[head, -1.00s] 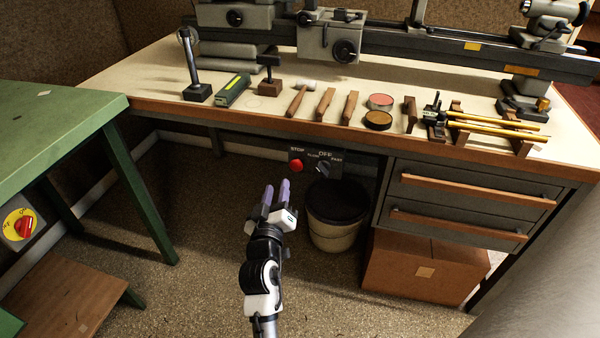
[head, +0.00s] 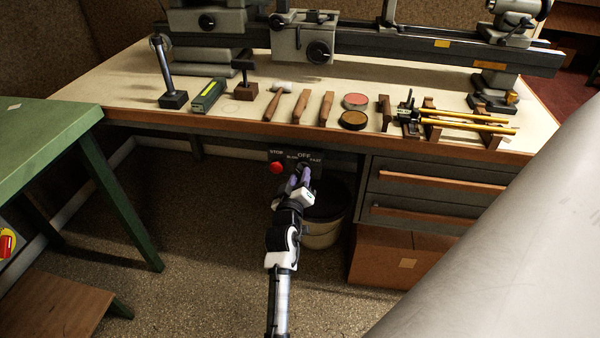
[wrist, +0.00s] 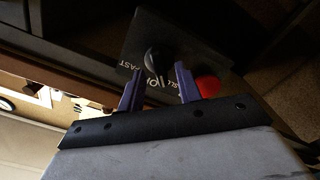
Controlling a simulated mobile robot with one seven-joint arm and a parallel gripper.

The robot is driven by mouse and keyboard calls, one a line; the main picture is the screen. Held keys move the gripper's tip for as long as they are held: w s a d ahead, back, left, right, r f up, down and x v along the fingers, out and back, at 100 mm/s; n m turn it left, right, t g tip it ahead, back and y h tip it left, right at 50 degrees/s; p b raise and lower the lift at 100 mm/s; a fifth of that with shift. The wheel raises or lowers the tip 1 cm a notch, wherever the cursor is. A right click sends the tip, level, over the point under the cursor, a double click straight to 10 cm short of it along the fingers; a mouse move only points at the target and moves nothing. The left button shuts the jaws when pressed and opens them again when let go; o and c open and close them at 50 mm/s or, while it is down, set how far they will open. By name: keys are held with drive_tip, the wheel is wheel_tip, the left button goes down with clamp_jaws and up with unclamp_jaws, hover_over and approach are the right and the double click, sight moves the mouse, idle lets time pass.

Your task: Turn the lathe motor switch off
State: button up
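The lathe motor switch is a dark rotary knob (wrist: 153,58) on a small dark panel (head: 317,167) under the front edge of the bench. The labels read OFF at the top, SLOW on the left and FAST on the right. A red STOP button (head: 276,168) sits left of the knob; it also shows in the wrist view (wrist: 207,86). My gripper (head: 301,176) is in front of the panel, with its purple fingers open and empty. In the wrist view its fingertips (wrist: 159,67) lie either side of the knob. I cannot tell contact or where the knob points.
A bin (head: 322,232) stands below the panel, partly behind my arm. Drawers (head: 425,190) and a cardboard box (head: 390,258) are on its right. A green table (head: 45,140) stands at left. Tools and the lathe (head: 420,48) are on the bench.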

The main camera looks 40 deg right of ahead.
drive_tip(key=shift+x, duration=0.8)
drive_tip(key=shift+c, duration=0.2)
clamp_jaws()
drive_tip(key=shift+f+m, duration=0.1)
drive_tip(key=shift+m, duration=0.2)
drive_tip(key=shift+s+d+m+b, duration=0.1)
drive_tip(key=shift+m+b, duration=2.85)
drive_tip(key=shift+m, duration=0.55)
